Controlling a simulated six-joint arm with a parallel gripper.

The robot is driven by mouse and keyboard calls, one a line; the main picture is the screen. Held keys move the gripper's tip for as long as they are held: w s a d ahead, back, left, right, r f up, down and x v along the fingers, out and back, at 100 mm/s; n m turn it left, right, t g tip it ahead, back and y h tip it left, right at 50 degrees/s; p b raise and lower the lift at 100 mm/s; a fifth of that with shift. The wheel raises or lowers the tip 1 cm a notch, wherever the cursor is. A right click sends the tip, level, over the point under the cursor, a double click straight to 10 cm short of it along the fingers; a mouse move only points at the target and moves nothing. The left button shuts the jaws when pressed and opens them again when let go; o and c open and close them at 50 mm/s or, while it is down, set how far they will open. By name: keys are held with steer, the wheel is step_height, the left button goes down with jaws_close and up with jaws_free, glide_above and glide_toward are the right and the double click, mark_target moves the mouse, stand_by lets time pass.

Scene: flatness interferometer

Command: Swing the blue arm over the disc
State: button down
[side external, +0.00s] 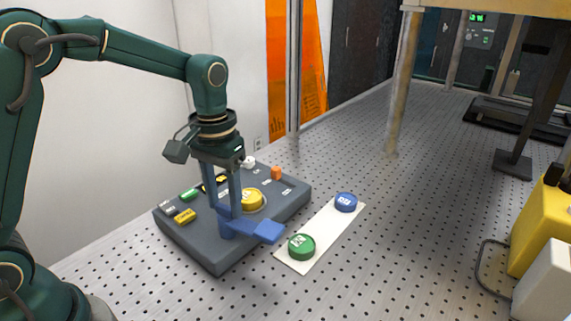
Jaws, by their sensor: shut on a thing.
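The blue arm (262,231) is mounted on a blue post near the front edge of the dark grey instrument base (195,248). Its flat end points right and sticks out past the base's edge. My gripper (224,208) points down and is shut on the blue arm near its post; the fingers hide part of it. The blue arm's free end is not over this disc.
A white strip (322,235) right of the base holds a green disc (301,247) and a blue disc (346,202). Small green, yellow, orange and white blocks stand on the base. The perforated table is clear farther right, up to a yellow case (540,235).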

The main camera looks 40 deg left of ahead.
steer(key=n, duration=0.5)
steer(key=shift+r+n, duration=0.1)
steer(key=shift+n, duration=0.2)
steer(key=n, duration=0.4)
steer(key=shift+a, duration=0.1)
steer(key=n, duration=0.5)
steer(key=shift+n, duration=0.4)
steer(key=n, duration=0.4)
steer(key=shift+n, duration=0.4)
steer(key=shift+c, duration=1.6)
jaws_free()
steer(key=shift+r, duration=2.55)
